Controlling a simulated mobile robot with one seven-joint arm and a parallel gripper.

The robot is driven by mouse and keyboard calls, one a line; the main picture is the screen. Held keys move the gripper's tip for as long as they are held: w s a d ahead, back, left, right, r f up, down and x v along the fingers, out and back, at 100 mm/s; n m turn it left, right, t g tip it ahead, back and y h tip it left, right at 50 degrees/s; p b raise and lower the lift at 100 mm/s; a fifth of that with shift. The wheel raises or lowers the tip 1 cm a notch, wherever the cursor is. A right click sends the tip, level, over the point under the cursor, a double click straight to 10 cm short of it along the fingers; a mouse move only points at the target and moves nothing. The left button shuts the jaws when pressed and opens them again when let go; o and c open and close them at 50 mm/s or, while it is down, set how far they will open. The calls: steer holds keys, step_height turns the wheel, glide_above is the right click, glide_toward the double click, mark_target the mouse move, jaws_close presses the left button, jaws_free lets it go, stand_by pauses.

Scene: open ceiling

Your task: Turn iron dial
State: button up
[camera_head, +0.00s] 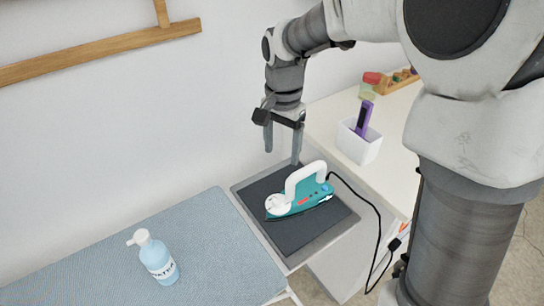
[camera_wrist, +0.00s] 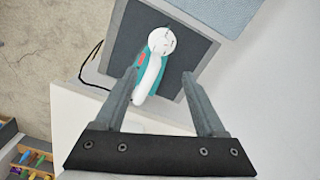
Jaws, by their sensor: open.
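A teal and white iron (camera_head: 303,195) lies on a dark pad (camera_head: 322,222) at the end of the ironing board. Its round white dial (camera_head: 279,204) sits at the left end of the white handle. In the wrist view the dial (camera_wrist: 162,41) is at the upper middle, with the iron's handle (camera_wrist: 149,75) below it. My gripper (camera_head: 282,157) is open and empty, pointing down above and behind the iron. In the wrist view its two fingers (camera_wrist: 160,88) are spread, with the handle seen between them and the dial beyond their tips. They appear apart from the iron.
A blue spray bottle (camera_head: 157,259) stands on the blue ironing board (camera_head: 205,235). A white cabinet (camera_head: 345,180) at the right carries a white box (camera_head: 357,145) with a purple item. A black cord (camera_head: 379,235) hangs from the iron. A wooden rail (camera_head: 100,48) is on the wall.

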mark_target(278, 199)
steer(key=f, duration=0.6)
steer(key=f+b, duration=0.1)
steer(key=f, duration=1)
steer(key=shift+w+a+f+b, duration=0.2)
steer(key=shift+a+f+b, duration=0.05)
steer(key=shift+f+b, duration=0.15)
jaws_close()
